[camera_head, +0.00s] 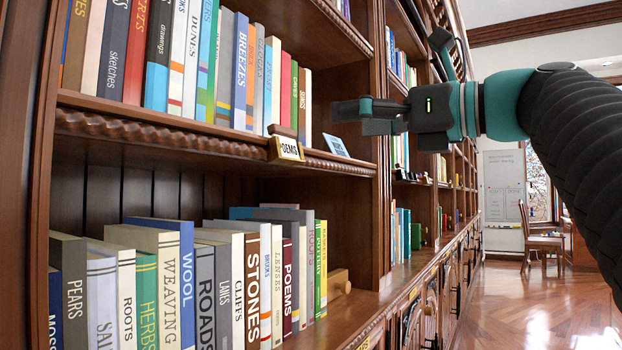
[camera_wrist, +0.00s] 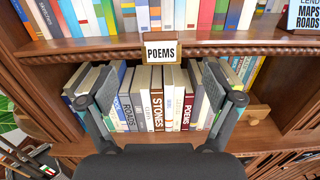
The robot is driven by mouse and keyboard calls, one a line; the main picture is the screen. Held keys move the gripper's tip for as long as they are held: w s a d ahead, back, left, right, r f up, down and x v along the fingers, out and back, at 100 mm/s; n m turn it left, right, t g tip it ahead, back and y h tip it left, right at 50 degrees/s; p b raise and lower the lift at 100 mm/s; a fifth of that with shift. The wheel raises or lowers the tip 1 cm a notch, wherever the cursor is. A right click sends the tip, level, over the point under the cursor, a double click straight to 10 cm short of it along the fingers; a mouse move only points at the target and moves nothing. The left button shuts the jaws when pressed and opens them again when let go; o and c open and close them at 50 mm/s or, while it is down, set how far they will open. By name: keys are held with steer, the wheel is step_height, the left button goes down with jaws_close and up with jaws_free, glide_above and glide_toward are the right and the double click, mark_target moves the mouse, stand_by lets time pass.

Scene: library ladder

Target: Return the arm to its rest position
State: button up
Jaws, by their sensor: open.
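My gripper (camera_head: 352,116) reaches in from the right in the head view, in front of the wooden bookcase at about the height of the upper shelf edge. My arm, in a black sleeve, runs back to the right edge. In the wrist view my gripper (camera_wrist: 160,88) shows two grey fingers spread wide apart with nothing between them. Beyond the fingers are the lower-shelf books, with the dark red POEMS book (camera_wrist: 188,112) and the STONES book (camera_wrist: 157,112) between them in the picture. I cannot tell the exact gap between fingers and books.
The upper shelf edge (camera_head: 180,135) carries a brass label holder (camera_head: 287,149) and a small blue card (camera_head: 336,145). A wooden block (camera_head: 339,283) sits right of the lower books. Open wooden floor (camera_head: 530,310) and a chair (camera_head: 541,240) lie to the right.

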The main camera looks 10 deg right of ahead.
steer(key=w+d+f+n+h, duration=0.2)
steer(key=d+f+n+h, duration=0.1)
steer(key=f, duration=0.5)
steer(key=w+d+f+n+h, duration=0.3)
steer(key=f+n, duration=0.1)
steer(key=f, duration=0.4)
steer(key=w+d+f+n+h, duration=0.2)
steer(key=d+f+n+h, duration=0.1)
steer(key=f, duration=0.5)
steer(key=s+f+n+g+h, duration=0.2)
steer(key=s+f+n, duration=0.25)
steer(key=f, duration=0.55)
steer(key=s+f+n+g+h, duration=0.2)
steer(key=s+f+n, duration=0.25)
steer(key=f, duration=0.55)
steer(key=s+a+f+n+g, duration=0.1)
steer(key=s+a+f+n, duration=0.1)
steer(key=s+f, duration=0.3)
steer(key=s+a+f+n+h+p, duration=0.1)
steer(key=s+a+f+n, duration=0.1)
steer(key=s+f+n, duration=0.2)
steer(key=shift+s+a+f+n+g, duration=0.3)
steer(key=shift+s+f+g, duration=0.1)
steer(key=shift+s+f, duration=0.45)
steer(key=shift+r, duration=0.1)
